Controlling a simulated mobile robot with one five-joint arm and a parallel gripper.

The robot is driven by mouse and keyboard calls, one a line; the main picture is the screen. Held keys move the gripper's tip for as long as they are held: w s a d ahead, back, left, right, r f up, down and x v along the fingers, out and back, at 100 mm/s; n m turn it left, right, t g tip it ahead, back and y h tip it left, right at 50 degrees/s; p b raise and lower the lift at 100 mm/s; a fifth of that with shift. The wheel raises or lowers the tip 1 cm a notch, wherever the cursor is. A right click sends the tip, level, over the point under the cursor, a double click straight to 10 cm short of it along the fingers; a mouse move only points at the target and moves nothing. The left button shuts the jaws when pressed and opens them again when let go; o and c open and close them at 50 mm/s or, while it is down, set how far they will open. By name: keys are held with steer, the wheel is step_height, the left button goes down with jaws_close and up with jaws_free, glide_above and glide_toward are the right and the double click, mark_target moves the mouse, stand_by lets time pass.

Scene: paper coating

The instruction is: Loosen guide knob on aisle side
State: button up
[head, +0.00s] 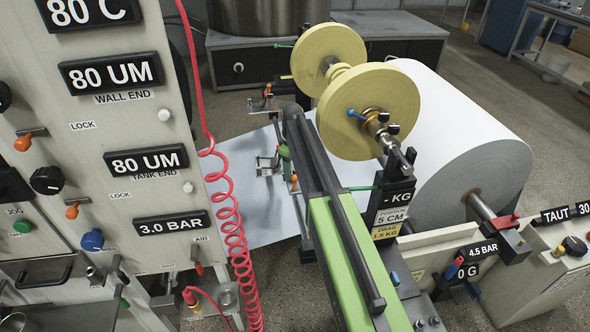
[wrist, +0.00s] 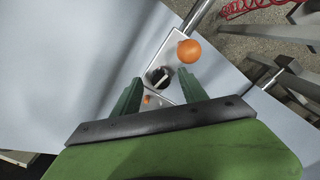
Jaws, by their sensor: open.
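In the wrist view my gripper (wrist: 160,86) is open, with its two dark green fingers apart. A pale metal guide bracket (wrist: 172,48) lies ahead of it over the white paper. An orange ball knob (wrist: 189,51) stands on the bracket, beyond the right fingertip and outside the jaws. A dark round part (wrist: 157,76) with a light bar shows between the fingertips; I cannot tell whether they touch it. A smaller orange part (wrist: 147,99) is nearer. In the head view an orange knob (head: 294,184) sits beside my green arm, which hides much of the guide area.
White paper web (head: 240,205) runs under the guide. A large paper roll (head: 465,140) and yellow discs (head: 370,108) stand right of my arm. A red coiled hose (head: 238,245) hangs at the left by the control panel (head: 125,130). A metal rod (wrist: 200,14) meets the bracket.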

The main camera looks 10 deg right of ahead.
mark_target(293, 173)
step_height(293, 173, up, 17)
steer(key=p, duration=1.6)
